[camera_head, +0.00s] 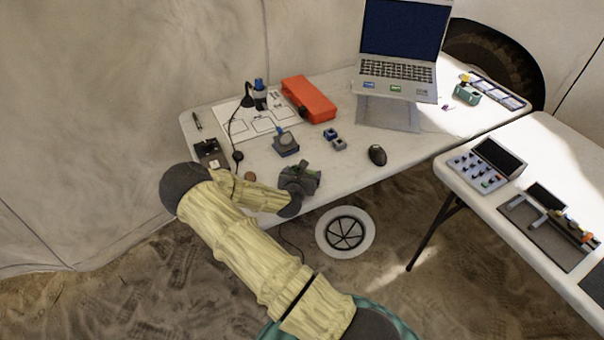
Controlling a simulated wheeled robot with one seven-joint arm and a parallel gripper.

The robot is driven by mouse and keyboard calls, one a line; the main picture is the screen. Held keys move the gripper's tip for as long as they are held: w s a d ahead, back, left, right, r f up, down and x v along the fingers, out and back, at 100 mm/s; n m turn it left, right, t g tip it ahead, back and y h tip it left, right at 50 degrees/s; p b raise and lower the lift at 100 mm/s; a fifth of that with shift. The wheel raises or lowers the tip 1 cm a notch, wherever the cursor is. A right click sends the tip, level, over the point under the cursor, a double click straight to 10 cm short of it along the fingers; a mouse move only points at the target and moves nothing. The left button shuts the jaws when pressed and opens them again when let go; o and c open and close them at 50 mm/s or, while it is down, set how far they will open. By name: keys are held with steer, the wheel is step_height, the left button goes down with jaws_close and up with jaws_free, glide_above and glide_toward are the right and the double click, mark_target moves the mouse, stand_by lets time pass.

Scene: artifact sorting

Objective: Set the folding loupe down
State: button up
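My gripper (314,174) is over the near edge of the white table (352,169), at the end of my pale, sleeved arm. The fingers are dark and small in this view, and I cannot tell whether they are open or shut. I cannot make out the folding loupe for certain; anything between the fingers is hidden or too small to tell. Two small blue-and-grey items, one (330,133) and another (340,144), lie beyond my gripper, apart from it. A grey block with a blue upright part (285,143) stands just behind my gripper.
A red case (309,99), a white sheet with outlined boxes (236,128), a black mouse (377,155) and a laptop (395,70) on a stand are on the table. Bare tabletop shows between my gripper and the mouse.

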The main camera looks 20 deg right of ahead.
steer(key=o, duration=0.8)
steer(key=shift+r, duration=0.1)
steer(key=v, duration=1.2)
steer(key=shift+a, duration=0.1)
